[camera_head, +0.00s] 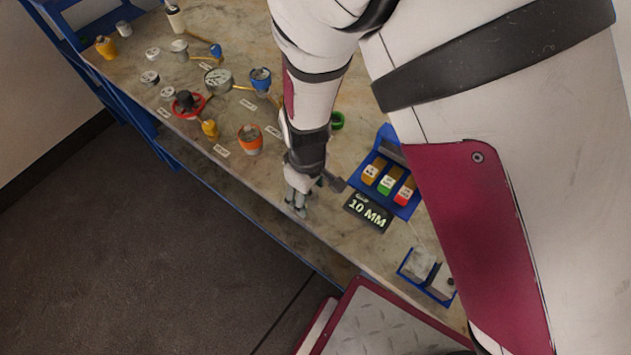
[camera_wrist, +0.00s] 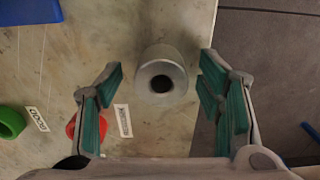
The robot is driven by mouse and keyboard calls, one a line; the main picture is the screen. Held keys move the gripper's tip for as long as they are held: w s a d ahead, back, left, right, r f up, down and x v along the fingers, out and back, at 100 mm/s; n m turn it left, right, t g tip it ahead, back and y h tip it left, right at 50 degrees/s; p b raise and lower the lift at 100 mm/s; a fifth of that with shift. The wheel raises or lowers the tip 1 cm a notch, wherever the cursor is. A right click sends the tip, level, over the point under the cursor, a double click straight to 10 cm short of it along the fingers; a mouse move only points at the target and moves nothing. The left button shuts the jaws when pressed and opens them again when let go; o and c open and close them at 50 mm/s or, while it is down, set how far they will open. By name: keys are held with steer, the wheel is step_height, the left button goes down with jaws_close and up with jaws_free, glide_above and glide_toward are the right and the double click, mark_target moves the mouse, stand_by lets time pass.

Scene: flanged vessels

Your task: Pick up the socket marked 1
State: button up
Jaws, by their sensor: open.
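A grey metal cylinder, which looks like the socket (camera_wrist: 162,76), stands on the worktop in the wrist view with a dark round hole facing me. I cannot read a number on it. My gripper (camera_wrist: 160,68) is open, one green-padded finger on each side of the socket with gaps between, apart from it. In the head view my gripper (camera_head: 298,206) hangs low near the front edge of the worktop, left of the black "10 MM" sign (camera_head: 367,212). The socket cannot be made out there; my gripper may hide it.
The marble-look worktop (camera_head: 290,232) drops off at its front edge. A blue holder (camera_head: 403,208) with coloured blocks is right of my gripper; an orange cup (camera_head: 250,140) is left. A green ring (camera_wrist: 10,122) and red ring (camera_wrist: 73,126) lie left in the wrist view.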

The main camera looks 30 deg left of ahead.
jaws_close()
steer(key=shift+r, duration=0.1)
